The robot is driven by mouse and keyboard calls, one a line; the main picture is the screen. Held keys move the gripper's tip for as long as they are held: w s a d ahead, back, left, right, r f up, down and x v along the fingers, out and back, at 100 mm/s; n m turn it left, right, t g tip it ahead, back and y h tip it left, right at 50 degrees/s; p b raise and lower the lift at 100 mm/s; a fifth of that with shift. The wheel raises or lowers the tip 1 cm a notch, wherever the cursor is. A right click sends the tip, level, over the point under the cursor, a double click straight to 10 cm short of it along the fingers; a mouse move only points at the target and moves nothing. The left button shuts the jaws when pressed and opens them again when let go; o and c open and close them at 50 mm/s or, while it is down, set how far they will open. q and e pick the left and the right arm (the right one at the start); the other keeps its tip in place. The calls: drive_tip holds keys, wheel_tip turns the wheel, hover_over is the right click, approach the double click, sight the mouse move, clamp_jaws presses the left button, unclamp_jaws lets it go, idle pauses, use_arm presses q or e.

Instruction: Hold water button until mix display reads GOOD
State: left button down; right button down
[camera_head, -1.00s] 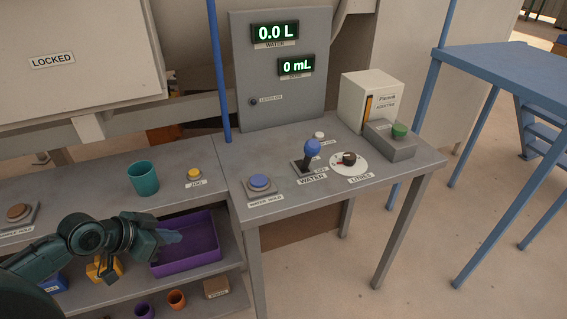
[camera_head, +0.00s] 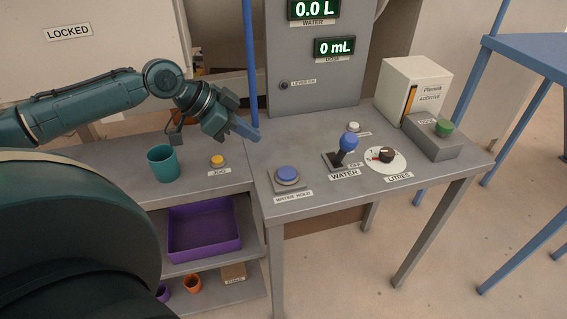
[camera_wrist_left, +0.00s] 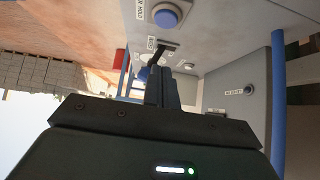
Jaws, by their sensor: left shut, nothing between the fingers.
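The blue water hold button (camera_head: 287,174) sits on a grey base at the left front of the grey table, with a "WATER HOLD" label. It also shows in the left wrist view (camera_wrist_left: 166,16). The water display (camera_head: 314,10) on the grey panel reads 0.0 L, and the dose display (camera_head: 334,47) below it reads 0 mL. No display reading GOOD is in view. My left gripper (camera_head: 253,134) is shut and empty, raised above the table's left edge, behind and left of the blue button and apart from it. My right gripper is not in view.
A blue-knobbed water lever (camera_head: 348,143), a litres dial (camera_head: 386,157) and a green button (camera_head: 443,128) stand right of the blue button. A teal cup (camera_head: 164,164) and yellow jog button (camera_head: 217,161) are on the left bench. A blue post (camera_head: 251,60) rises close to my gripper.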

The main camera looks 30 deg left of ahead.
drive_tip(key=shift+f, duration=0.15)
use_arm(q)
hover_over(292, 172)
drive_tip(key=s+a, duration=0.2)
drive_tip(key=f, duration=0.6)
drive_tip(key=shift+s+f+b, duration=0.2)
drive_tip(key=shift+f+b, duration=0.05)
drive_tip(key=shift+b, duration=0.05)
wheel_tip(292, 172, down, 4)
drive_tip(key=shift+w+d+r, duration=0.15)
drive_tip(key=shift+f, duration=0.55)
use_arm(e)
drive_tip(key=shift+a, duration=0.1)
